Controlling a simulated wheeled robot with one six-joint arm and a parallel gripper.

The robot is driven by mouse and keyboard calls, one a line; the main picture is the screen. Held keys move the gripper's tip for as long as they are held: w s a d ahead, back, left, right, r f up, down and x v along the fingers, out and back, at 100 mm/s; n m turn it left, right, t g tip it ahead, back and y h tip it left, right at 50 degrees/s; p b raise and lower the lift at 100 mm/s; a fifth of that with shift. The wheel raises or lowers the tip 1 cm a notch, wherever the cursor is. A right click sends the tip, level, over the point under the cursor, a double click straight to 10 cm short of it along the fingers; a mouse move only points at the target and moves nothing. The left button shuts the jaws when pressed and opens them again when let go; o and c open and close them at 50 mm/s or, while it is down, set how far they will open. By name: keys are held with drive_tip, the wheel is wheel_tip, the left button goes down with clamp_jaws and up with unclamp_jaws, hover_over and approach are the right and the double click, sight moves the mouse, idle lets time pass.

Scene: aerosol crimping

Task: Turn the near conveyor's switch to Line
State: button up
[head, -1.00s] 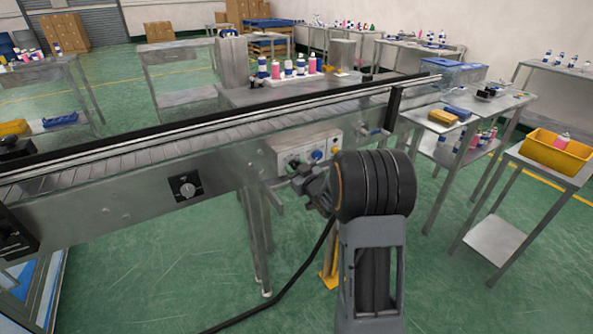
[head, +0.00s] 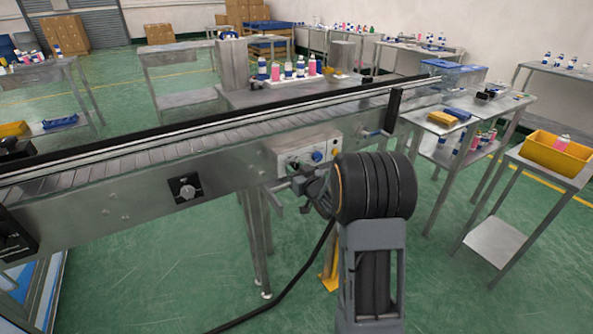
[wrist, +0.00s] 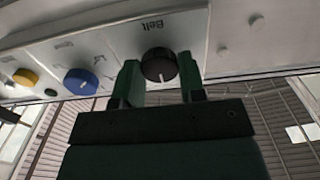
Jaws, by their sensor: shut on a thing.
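The near conveyor's control panel (head: 325,145) is on the conveyor's side, and its pale face also shows upside down in the wrist view (wrist: 120,45). A black knob (wrist: 159,66) under the printed word "Belt" sits between the two fingers of my gripper (wrist: 158,85). The gripper is shut on this knob. The knob's white mark points down in the wrist view. A blue knob (wrist: 81,81) and a yellow knob (wrist: 26,77) are to its left, apart from the fingers. In the head view my gripper (head: 284,183) is at the panel's lower left, and the black knob is hard to make out there.
The near conveyor (head: 120,175) runs across the head view, with a separate dial (head: 186,189) on its side. A grey table with a yellow bin (head: 556,152) stands at the right. Green floor is open in front of the conveyor.

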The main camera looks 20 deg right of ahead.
drive_tip(key=o, duration=0.9)
drive_tip(key=s, duration=0.4)
drive_tip(key=s+d, duration=0.1)
drive_tip(key=s, duration=0.8)
drive_tip(key=shift+s+d, duration=0.3)
drive_tip(key=shift+s, duration=0.05)
